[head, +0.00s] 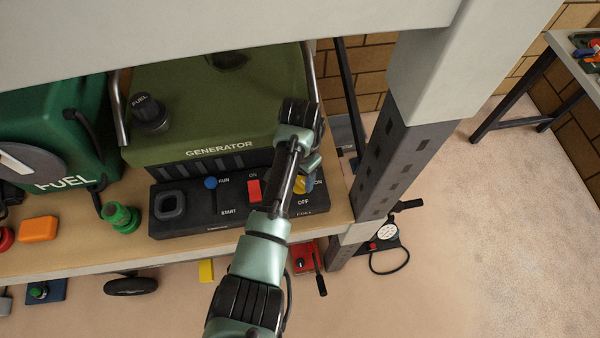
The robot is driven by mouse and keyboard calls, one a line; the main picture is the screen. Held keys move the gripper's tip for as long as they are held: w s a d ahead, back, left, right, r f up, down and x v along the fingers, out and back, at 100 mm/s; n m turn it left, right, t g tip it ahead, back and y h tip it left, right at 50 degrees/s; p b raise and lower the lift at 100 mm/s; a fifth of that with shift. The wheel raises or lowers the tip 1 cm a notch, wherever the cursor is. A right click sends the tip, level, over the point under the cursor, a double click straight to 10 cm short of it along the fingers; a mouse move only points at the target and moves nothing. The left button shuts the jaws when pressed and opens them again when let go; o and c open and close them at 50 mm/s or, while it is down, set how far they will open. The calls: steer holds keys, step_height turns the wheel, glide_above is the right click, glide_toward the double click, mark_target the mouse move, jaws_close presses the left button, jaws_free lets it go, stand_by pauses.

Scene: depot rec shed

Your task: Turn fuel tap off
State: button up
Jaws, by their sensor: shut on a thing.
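The green generator (240,100) stands on a wooden shelf, with a black control panel (227,213) along its front. The yellow fuel tap (300,185) is at the panel's right end, beside the labels ON, OFF and FUEL. My gripper (304,180) reaches down over the panel and is shut on the fuel tap. My wrist and forearm hide part of the tap and panel, so the tap's exact angle cannot be told. A red switch (254,190) marked ON and a blue knob (211,183) by RUN and START sit to the left.
A green fuel can (55,130), a green cap (121,217) and an orange block (39,230) are on the shelf (75,258) to the left. A grey post (400,140) rises close to the right of my gripper. A pump with a gauge (385,235) stands on the floor beyond.

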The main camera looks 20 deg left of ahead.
steer(key=m, duration=0.3)
steer(key=shift+m, duration=0.3)
steer(key=shift+m+p, duration=0.35)
steer(key=shift+m, duration=1.45)
steer(key=o, duration=1.4)
steer(key=shift+c, duration=0.2)
step_height(320, 180, up, 13)
steer(key=shift+b, duration=0.4)
